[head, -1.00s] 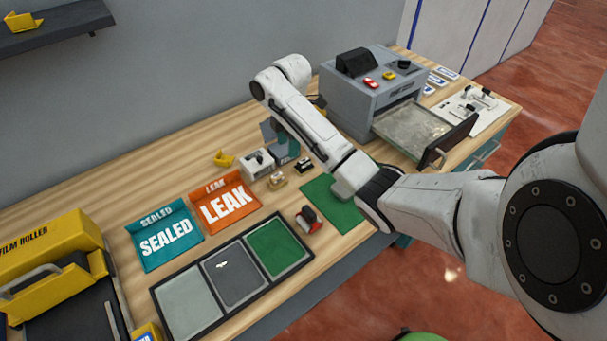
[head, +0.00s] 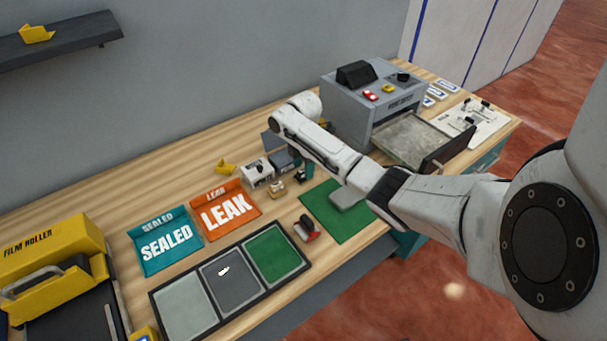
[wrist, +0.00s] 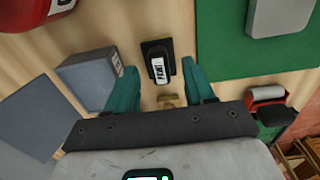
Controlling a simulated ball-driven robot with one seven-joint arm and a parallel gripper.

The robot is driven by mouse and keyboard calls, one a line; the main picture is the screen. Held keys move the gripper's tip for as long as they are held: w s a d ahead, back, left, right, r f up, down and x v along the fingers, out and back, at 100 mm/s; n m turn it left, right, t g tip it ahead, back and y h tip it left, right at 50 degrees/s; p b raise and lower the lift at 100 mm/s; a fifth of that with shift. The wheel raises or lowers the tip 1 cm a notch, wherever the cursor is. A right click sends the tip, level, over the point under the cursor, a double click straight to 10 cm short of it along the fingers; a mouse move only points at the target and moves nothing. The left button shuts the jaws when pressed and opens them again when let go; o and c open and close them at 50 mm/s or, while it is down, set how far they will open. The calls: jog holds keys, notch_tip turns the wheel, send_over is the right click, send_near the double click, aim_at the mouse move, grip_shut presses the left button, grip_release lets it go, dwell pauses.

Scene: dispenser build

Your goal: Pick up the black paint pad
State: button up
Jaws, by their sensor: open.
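The black paint pad (wrist: 158,62) is a small dark block with a white label, on a black base on the wooden bench. In the wrist view it sits ahead of and between the two teal fingers of my gripper (wrist: 159,68), which are spread apart with nothing held. The fingers appear clear of the pad's sides; the height gap is hard to judge. In the head view my gripper (head: 304,170) is low over the bench, left of the green mat, and it and the arm mostly hide the pad.
A brass-coloured piece (wrist: 168,101) lies close behind the pad. A grey box (wrist: 90,78) stands near the left finger.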

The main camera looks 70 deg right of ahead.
jog(key=shift+f, duration=0.9)
grip_shut()
